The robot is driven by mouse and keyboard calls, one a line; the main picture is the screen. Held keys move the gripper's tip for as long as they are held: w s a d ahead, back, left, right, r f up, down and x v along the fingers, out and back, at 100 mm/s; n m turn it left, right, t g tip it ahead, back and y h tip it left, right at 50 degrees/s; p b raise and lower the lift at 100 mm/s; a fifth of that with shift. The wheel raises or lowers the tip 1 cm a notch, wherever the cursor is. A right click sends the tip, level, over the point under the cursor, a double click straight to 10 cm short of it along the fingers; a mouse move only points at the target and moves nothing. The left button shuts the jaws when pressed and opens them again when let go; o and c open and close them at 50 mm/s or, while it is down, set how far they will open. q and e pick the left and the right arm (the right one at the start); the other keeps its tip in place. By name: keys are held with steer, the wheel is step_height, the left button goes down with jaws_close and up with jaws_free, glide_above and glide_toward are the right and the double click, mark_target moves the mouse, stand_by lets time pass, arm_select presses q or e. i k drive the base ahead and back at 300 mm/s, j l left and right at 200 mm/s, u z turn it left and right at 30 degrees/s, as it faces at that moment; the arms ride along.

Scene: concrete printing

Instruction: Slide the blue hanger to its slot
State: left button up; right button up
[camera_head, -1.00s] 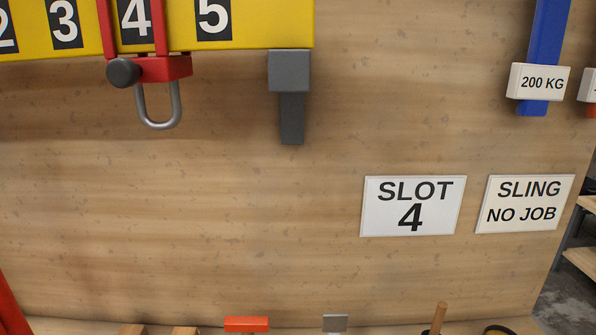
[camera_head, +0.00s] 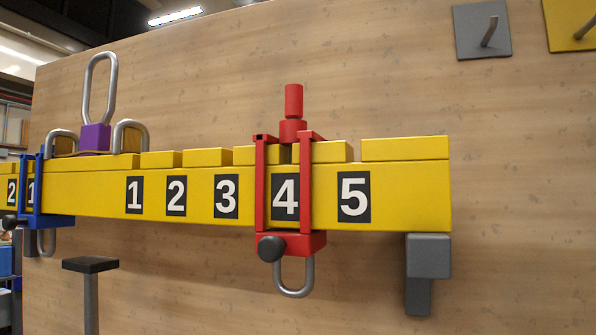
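The blue hanger (camera_head: 28,190) hangs around the yellow beam (camera_head: 410,205) near the left edge of the head view. It sits at a number 1 plate, left of the middle of the beam, and a grey shackle shows below it. A red hanger (camera_head: 305,185) with a black knob and a grey shackle is around the beam at number 4. The beam bears plates numbered 1 to 5 on its right part, and 2 and 1 at its far left. Neither of my grippers is in view.
A purple block (camera_head: 96,138) with a tall metal loop stands on top of the beam between two smaller loops. A grey bracket (camera_head: 428,257) is under the beam's right end. A black-topped post (camera_head: 90,266) stands at lower left. A hook plate (camera_head: 482,30) is on the wooden wall.

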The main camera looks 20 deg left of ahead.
mark_target(35, 221)
steer(key=k+j+u, duration=0.1)
steer(key=u, duration=0.4)
steer(key=j+u, duration=0.45)
steer(key=k+j+u, duration=0.1)
steer(key=u, duration=0.4)
steer(key=i+j, duration=0.05)
